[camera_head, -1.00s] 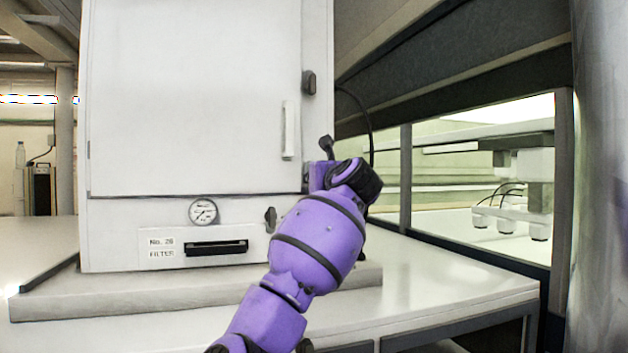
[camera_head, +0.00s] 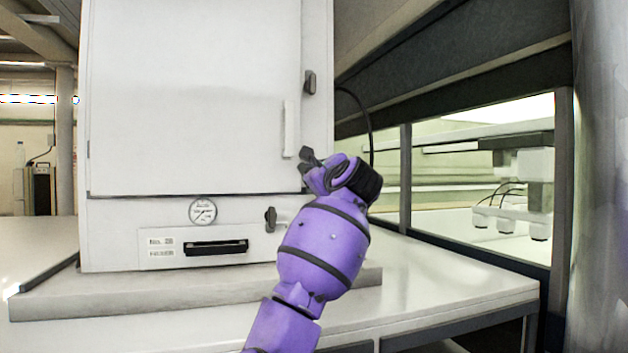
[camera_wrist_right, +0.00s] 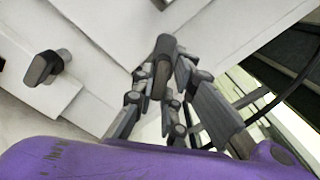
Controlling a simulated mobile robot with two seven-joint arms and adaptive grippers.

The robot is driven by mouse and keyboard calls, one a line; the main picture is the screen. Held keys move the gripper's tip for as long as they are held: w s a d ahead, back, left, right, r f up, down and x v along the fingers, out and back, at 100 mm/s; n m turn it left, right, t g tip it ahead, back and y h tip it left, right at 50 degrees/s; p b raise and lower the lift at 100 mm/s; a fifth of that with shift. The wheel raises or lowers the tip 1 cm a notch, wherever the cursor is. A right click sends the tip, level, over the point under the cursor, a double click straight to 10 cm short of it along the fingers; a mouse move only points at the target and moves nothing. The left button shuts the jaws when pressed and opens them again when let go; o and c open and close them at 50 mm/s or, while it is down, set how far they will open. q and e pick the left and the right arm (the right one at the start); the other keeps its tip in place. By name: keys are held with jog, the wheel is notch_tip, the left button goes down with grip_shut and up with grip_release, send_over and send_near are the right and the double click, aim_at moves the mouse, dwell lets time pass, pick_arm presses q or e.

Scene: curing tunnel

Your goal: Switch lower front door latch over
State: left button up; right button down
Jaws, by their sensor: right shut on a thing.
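The lower front door latch (camera_wrist_right: 163,62) is a dark grey lever between my right gripper's fingers in the right wrist view. My right gripper (camera_head: 309,163) is shut on it at the lower right edge of the cabinet door (camera_head: 195,100). In the head view, the fingers and wrist largely hide this latch, so its exact angle is hard to tell. The fingers also show in the right wrist view (camera_wrist_right: 160,95). A similar upper latch (camera_head: 309,82) stands upright higher on the same edge. My left gripper is not in view.
A white door handle (camera_head: 288,128) is left of the gripper. Below are a small dark latch (camera_head: 270,219), a gauge (camera_head: 203,211) and a black drawer pull (camera_head: 216,247). A dark cable (camera_head: 368,120) hangs on the right. The bench (camera_head: 440,275) is clear at right.

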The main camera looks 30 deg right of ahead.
jog(key=n, duration=1)
jog(key=shift+f+n, duration=0.1)
jog(key=shift+n, duration=0.5)
jog(key=c, duration=1.9)
grip_release()
jog(key=shift+o, duration=0.7)
jog(key=shift+a, duration=0.1)
jog(key=v, duration=1.2)
jog(key=shift+f, duration=0.1)
